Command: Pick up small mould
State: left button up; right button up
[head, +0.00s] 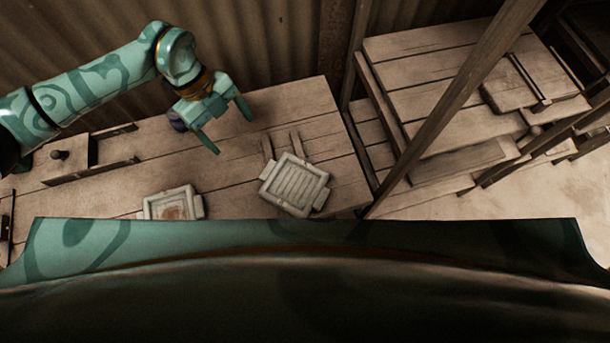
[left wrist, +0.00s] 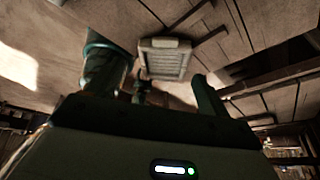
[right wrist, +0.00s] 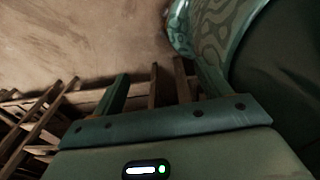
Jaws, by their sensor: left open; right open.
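A pale grooved mould with a handle on each side (head: 295,184) lies near the front edge of the wooden table in the head view. It also shows beyond my left fingers in the left wrist view (left wrist: 165,60). A second pale mould with a reddish-brown inside (head: 170,205) lies to its left, its near part hidden by my body. I cannot tell for sure which is the small mould. My left gripper (head: 231,134) is open and empty above the table, up and left of the grooved mould. My right gripper (right wrist: 160,90) is open and empty, away from the table.
The table (head: 300,110) is clear around the grooved mould, except for two wooden strips (head: 282,145) beside it. A wooden frame with a knob (head: 85,158) sits at the left. A wooden post (head: 455,110) and slatted racks stand at the right.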

pick_arm(q)
jog(key=d+f, duration=0.1)
jog(key=f, duration=0.4)
jog(key=s+d+f+n+b, duration=0.1)
jog(key=d+f, duration=0.1)
jog(key=f, duration=0.3)
jog(key=s+d+f+n+b, duration=0.1)
jog(key=d+f, duration=0.1)
jog(key=f, duration=0.3)
jog(key=shift+s+d+f, duration=0.15)
jog(key=shift+s+d, duration=0.05)
jog(key=c, duration=1.6)
pick_arm(e)
notch_tip(320, 180, down, 2)
jog(key=shift+s+f, duration=0.1)
jog(key=shift+s, duration=0.05)
